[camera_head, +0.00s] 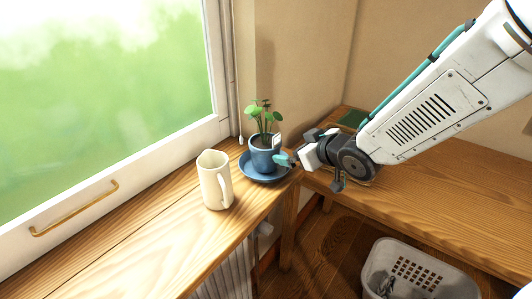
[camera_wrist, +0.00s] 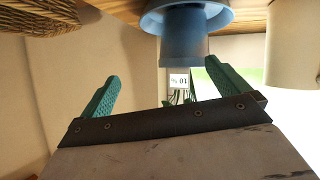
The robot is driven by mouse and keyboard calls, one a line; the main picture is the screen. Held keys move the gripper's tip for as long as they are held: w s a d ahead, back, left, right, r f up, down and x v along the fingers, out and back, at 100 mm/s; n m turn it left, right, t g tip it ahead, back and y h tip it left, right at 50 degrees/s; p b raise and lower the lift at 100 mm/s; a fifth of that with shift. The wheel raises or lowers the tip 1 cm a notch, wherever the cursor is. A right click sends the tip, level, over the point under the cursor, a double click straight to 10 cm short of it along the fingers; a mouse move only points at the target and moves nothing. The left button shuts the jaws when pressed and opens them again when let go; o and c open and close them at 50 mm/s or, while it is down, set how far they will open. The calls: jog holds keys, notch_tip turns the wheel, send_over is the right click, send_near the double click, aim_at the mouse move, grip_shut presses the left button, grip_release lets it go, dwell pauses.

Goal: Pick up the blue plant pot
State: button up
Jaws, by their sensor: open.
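The blue plant pot (camera_head: 262,158) holds a small green plant (camera_head: 263,120) and stands upright on a blue saucer (camera_head: 254,176) on the wooden window sill. My gripper (camera_head: 283,153) is at its right side, close to the pot; contact cannot be told. The wrist view is upside down. In it the pot (camera_wrist: 184,48) and saucer (camera_wrist: 217,17) are at the top, and the open teal fingers of my gripper (camera_wrist: 163,88) spread below, with the pot ahead between them. A small white tag (camera_wrist: 179,81) shows by the plant, most of which is hidden.
A cream mug (camera_head: 214,181) stands on the sill (camera_head: 165,232) just left of the pot. The window (camera_head: 110,80) is behind. A wooden bench (camera_head: 450,205) is at right, with a white basket (camera_head: 418,266) below. A wicker item (camera_wrist: 38,18) shows in the wrist view.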

aim_at(276, 149)
jog(key=a+y, duration=0.1)
jog(key=a, duration=0.1)
jog(key=a+f+n+y, duration=0.1)
jog(key=a, duration=0.1)
jog(key=shift+w, duration=0.15)
jog(key=x, duration=0.7)
jog(key=shift+w, duration=0.1)
jog(key=c, duration=1.3)
